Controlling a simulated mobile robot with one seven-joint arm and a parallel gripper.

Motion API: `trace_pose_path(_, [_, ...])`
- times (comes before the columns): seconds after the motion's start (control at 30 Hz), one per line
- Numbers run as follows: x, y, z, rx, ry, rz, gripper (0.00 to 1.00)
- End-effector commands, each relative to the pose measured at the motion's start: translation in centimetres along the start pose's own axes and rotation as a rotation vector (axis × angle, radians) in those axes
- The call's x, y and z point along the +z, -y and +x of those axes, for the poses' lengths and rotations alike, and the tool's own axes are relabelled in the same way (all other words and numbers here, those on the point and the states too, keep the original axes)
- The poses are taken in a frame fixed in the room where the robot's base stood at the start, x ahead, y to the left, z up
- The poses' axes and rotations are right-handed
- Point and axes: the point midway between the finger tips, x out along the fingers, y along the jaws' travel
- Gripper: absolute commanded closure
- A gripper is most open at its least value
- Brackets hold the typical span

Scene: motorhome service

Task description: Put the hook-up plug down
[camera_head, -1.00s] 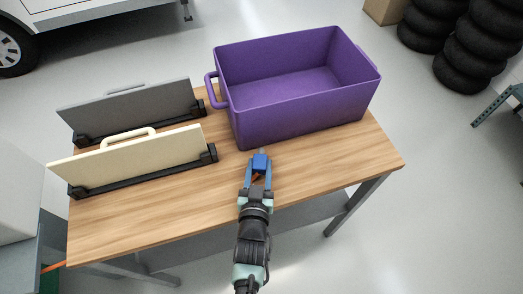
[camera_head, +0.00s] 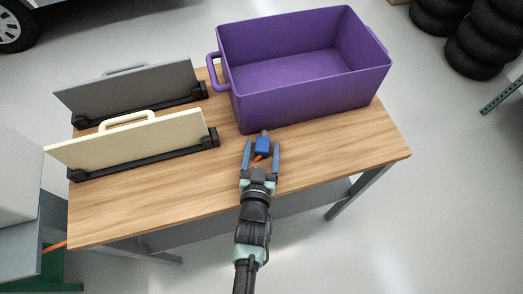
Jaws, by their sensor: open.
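The blue hook-up plug (camera_head: 263,146) is on the wooden table, just in front of the purple bin. A short orange piece, which looks like its cable, shows at its near end. My gripper (camera_head: 262,149) is open, with one blue finger on each side of the plug and a visible gap to each. The fingers point away from me towards the bin. The underside of the plug is hidden, but it appears to rest on the table top.
The empty purple bin (camera_head: 244,113) stands at the back right of the wooden table (camera_head: 330,150). A cream panel (camera_head: 130,138) and a grey panel (camera_head: 125,89) stand in black holders at the left. The table's right front is clear.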

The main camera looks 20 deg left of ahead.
Motion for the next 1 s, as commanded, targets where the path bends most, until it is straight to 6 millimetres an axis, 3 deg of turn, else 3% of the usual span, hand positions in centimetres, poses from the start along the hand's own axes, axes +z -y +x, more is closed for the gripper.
trace_pose_path(0.17, [-0.2, 0.1, -0.9, -0.001, 0.001, 0.001, 0.26])
trace_pose_path(0.7, [-0.2, 0.0, -10.1, 0.0, 0.001, -0.001, 0.26])
trace_pose_path(1.0, [-0.3, 0.0, -12.1, 0.0, 0.0, 0.0, 0.26])
